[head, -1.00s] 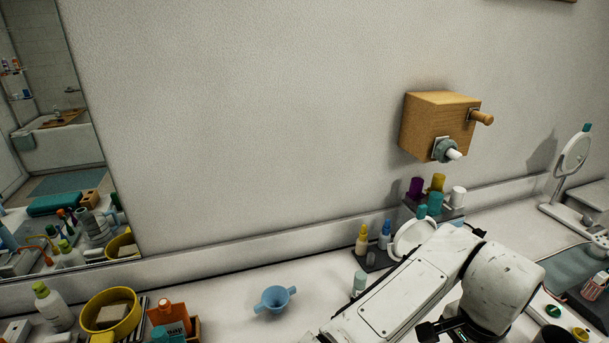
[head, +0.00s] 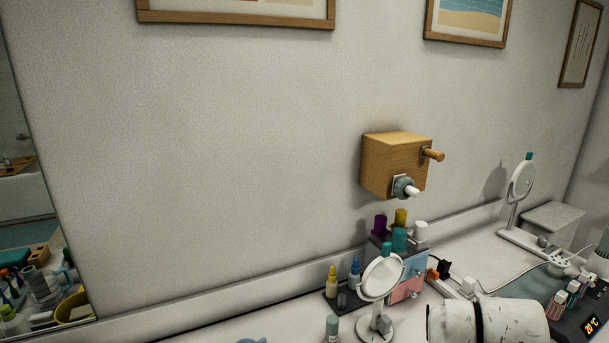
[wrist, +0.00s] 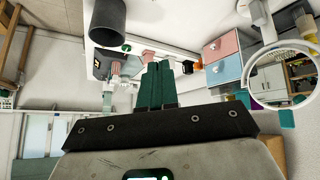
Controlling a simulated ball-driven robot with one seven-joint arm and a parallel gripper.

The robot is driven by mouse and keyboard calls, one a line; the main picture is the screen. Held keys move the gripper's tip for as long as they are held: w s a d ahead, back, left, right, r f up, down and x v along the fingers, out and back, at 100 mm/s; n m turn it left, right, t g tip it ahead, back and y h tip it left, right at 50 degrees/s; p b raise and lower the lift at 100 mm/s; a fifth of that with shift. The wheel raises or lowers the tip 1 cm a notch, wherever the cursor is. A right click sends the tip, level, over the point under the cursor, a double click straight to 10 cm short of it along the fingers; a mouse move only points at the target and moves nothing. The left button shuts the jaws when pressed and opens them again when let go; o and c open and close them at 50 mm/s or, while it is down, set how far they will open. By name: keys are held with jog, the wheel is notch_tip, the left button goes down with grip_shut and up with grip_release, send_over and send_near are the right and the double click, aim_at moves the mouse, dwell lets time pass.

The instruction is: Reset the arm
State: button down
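My gripper (wrist: 157,88) shows in the wrist view. Its two dark green fingers lie side by side with no clear gap, and nothing shows between them. My white arm (head: 490,321) is at the bottom right of the head view, where the gripper itself is out of frame. In the wrist view the room appears turned over, with the counter at the top.
A round mirror on a stand (head: 382,277) is left of my arm, beside pink and blue drawers (head: 409,280). A wooden box (head: 393,165) with protruding knobs is on the wall. Another mirror (head: 522,182) stands farther right. A dark cylinder (wrist: 108,22) shows in the wrist view.

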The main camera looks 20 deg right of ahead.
jog(key=s+a+f+n, duration=0.1)
jog(key=a+f+n, duration=0.1)
jog(key=f, duration=0.1)
jog(key=s+a+f+n+y, duration=0.1)
jog(key=s+a+f+n, duration=0.1)
jog(key=a+f, duration=0.1)
jog(key=s+a+f+n+y, duration=0.1)
jog(key=s+a+f+n, duration=0.1)
jog(key=f, duration=0.2)
jog(key=shift+a+f, duration=0.3)
jog(key=s+a+f+n+g+y+b, duration=0.2)
jog(key=s+a+f+n+y+b, duration=0.1)
jog(key=s+a+f, duration=0.7)
notch_tip(320, 180, down, 3)
jog(key=a+y, duration=0.1)
jog(key=a, duration=0.1)
jog(key=shift+a+r+n+g+y, duration=0.15)
jog(key=shift+a+n+g+y, duration=0.15)
jog(key=shift+a, duration=0.1)
